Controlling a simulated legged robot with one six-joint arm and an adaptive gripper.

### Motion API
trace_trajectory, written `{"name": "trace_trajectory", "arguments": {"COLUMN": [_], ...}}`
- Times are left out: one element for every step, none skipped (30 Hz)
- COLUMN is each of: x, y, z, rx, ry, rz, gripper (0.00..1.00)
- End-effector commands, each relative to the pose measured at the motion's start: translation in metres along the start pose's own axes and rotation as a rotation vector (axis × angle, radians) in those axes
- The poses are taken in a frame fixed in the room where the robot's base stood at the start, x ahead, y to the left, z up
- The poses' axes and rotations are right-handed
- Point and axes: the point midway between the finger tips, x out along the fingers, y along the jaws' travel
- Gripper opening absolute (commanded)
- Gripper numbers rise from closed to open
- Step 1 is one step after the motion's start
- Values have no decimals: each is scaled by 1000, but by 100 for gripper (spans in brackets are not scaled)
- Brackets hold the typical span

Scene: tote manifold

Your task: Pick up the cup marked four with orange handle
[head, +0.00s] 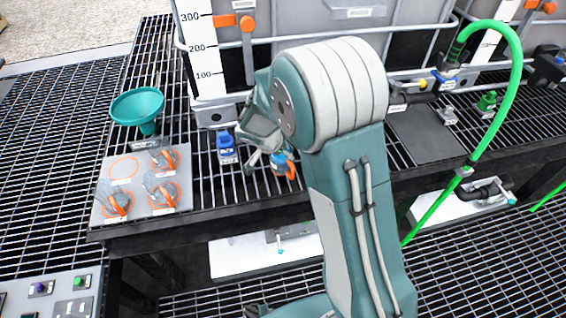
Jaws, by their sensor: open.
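A grey board (112,215) with orange rings lies on the grating at the left. Three clear cups with orange handles stand on it: one at the upper right (165,158), one at the lower left (115,199), one at the lower right (162,189). The upper-left ring is empty. The label marks are too small to read, so I cannot tell which cup is four. My gripper (265,163) is open, to the right of the board and apart from the cups. An orange and blue part (287,164) shows beside its fingers; I cannot tell what it is.
A teal funnel (138,105) stands behind the board. A blue-topped fitting (227,148) stands between board and gripper. A tote with an orange-handled valve (248,45) rises behind. A green hose (507,100) hangs at the right. Grating left of the board is clear.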

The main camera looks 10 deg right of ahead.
Motion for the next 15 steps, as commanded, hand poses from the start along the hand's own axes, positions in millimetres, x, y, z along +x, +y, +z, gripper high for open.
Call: {"name": "trace_trajectory", "arguments": {"x": [4,5,8,12,16,22,28,33,39,43,47,51,53,55,56], "y": [0,0,0,0,0,1,1,1,1,1,1,0,0,0,0], "z": [0,0,0,1,1,2,2,2,2,2,2,2,2,2,2], "rx": [-1,-1,0,0,0,-2,-1,0,-1,-1,-1,0,0,0,0], "ry": [0,0,0,-1,-1,-1,-1,-2,-2,-1,-1,0,0,0,0], "rz": [1,1,1,2,2,3,4,5,3,2,2,2,1,1,0], "gripper": [63,63,63,63,63,63,63,63,63,63,63,63,63,63,63]}}
